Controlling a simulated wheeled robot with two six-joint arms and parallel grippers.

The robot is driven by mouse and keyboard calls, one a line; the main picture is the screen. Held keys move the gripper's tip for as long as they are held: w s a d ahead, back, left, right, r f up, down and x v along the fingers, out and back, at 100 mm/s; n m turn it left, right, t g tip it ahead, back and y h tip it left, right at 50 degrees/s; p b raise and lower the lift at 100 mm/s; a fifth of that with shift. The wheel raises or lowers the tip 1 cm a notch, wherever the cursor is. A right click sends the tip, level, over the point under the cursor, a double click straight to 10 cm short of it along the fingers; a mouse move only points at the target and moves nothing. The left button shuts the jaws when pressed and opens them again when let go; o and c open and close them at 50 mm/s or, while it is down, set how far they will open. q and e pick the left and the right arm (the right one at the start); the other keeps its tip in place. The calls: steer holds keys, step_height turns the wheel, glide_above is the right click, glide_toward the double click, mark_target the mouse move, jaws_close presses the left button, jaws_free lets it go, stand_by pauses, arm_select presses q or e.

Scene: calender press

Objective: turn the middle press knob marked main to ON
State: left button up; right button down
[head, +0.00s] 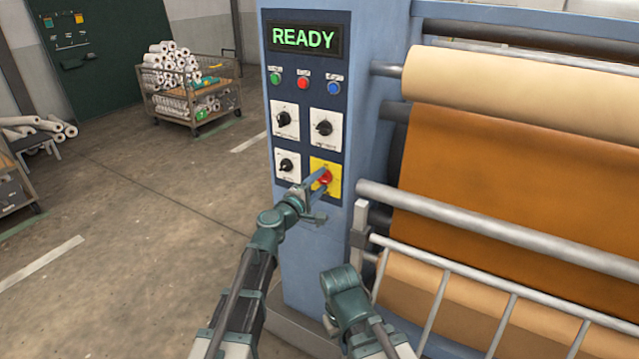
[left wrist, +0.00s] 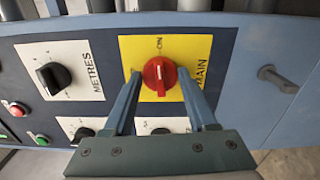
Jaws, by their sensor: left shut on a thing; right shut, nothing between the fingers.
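The red main knob (left wrist: 159,78) sits on a yellow plate (left wrist: 200,48) lettered MAIN and ON. It also shows in the head view as a red knob (head: 325,177) at the lower right of the panel. A pale mark on the knob appears to point toward the word ON. My left gripper (left wrist: 159,80) is shut on this knob, one finger on each side. It also shows at the panel in the head view (head: 320,181). My right gripper (head: 341,283) is shut and empty, low in front of the press, its fingertips hard to make out.
The green display (head: 304,38) reads READY. Small lamps or buttons (head: 303,83) and several black knobs (head: 324,127) share the panel. Press rollers and a railing (head: 510,305) lie to the right. Open floor with a cart of rolls (head: 190,90) lies left.

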arm_select(q)
steer(key=shift+m, duration=0.6)
steer(key=o, duration=1.3)
steer(key=shift+o, duration=0.2)
steer(key=shift+s, duration=0.1)
steer(key=v, duration=1.3)
steer(key=shift+s+a, duration=0.2)
steer(key=shift+s, duration=0.05)
